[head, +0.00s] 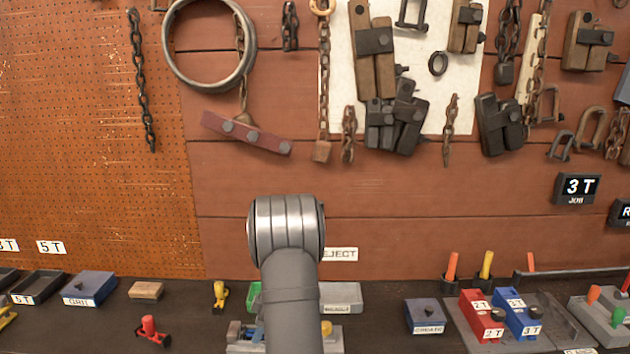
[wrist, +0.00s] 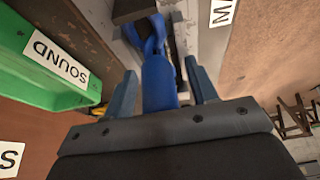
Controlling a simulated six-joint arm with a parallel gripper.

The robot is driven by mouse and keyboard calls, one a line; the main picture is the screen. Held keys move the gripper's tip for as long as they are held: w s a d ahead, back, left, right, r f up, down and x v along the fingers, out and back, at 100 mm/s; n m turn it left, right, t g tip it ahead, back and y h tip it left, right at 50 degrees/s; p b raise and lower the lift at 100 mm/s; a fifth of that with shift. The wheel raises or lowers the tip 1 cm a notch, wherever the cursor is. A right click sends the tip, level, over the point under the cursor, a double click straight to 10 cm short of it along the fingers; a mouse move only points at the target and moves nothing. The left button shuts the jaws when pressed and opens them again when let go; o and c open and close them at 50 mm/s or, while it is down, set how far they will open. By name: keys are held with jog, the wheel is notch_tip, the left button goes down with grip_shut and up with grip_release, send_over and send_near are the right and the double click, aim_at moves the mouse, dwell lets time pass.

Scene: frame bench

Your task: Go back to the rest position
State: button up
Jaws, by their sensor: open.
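My gripper (wrist: 160,75) shows in the wrist view with its two fingers apart, so it is open. A blue looped piece, like a shackle (wrist: 158,85), stands between the fingers, with a gap to each side. Its upper part reaches toward a dark block (wrist: 132,10) on a grey surface.
A green bin marked SOUND (wrist: 45,65) lies close on the left in the wrist view. In the head view, a red shackle (head: 152,332) and a yellow shackle (head: 220,294) stand on the bench (head: 185,325). Red (head: 482,315) and blue (head: 523,315) blocks stand at right.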

jog(key=shift+r, duration=2.05)
jog(key=shift+d+f, duration=0.1)
